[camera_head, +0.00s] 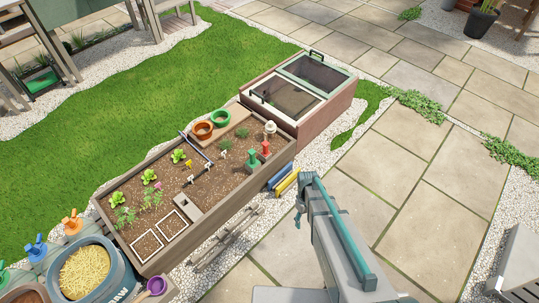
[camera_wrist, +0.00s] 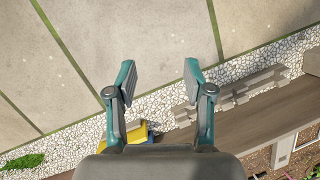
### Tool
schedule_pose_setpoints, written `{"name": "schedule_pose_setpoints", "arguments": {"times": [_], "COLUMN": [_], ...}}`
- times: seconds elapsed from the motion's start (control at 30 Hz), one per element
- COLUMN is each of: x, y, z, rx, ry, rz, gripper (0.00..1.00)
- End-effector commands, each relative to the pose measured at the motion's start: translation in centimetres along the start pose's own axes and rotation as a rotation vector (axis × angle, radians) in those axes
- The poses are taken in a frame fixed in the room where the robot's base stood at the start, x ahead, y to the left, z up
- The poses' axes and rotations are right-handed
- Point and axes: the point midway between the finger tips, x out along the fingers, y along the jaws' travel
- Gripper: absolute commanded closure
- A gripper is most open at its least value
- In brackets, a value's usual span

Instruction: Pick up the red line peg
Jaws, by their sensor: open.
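A red peg (camera_head: 265,147) stands upright at the right end of the long wooden planter bed. A green peg (camera_head: 252,160) stands close beside it, and a whitish piece (camera_head: 270,128) stands just behind. My gripper (camera_head: 298,213) hangs outside the planter, right of and nearer than the red peg, above the gravel and paving. In the wrist view my gripper (camera_wrist: 158,75) is open, with its two teal fingers apart and nothing between them. The red peg is not visible in the wrist view.
Yellow and blue rolls (camera_head: 286,182) lie beside the planter's near side, with a wooden rack (camera_head: 226,238) alongside. Orange and green pots (camera_head: 203,129) sit at the planter's back edge. A cold frame (camera_head: 300,88) adjoins the right end. Paving (camera_head: 420,215) is clear.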

Motion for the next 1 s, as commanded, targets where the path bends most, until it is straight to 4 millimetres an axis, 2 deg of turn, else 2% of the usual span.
{"name": "schedule_pose_setpoints", "arguments": {"times": [0.03,0.1,0.27,0.4,0.5,0.6,0.7,0.83,1.0], "x": [1.1,0.2,-2.9,-7.0,-10.3,-13.2,-15.5,-17.6,-18.8], "y": [1.3,2.2,3.4,3.8,3.6,3.4,3.1,2.8,2.6], "z": [-4.9,-9.4,-19.6,-28.1,-32.8,-36.1,-38.5,-40.5,-41.5], "rx": [-0.081,-0.204,-0.523,-0.854,-1.102,-1.330,-1.527,-1.726,-1.859], "ry": [0.029,0.058,0.114,0.143,0.146,0.136,0.120,0.096,0.077], "rz": [0.019,0.042,0.106,0.176,0.226,0.269,0.303,0.332,0.351], "gripper": [0.48,0.48,0.48,0.48,0.48,0.48,0.48,0.48,0.48]}}
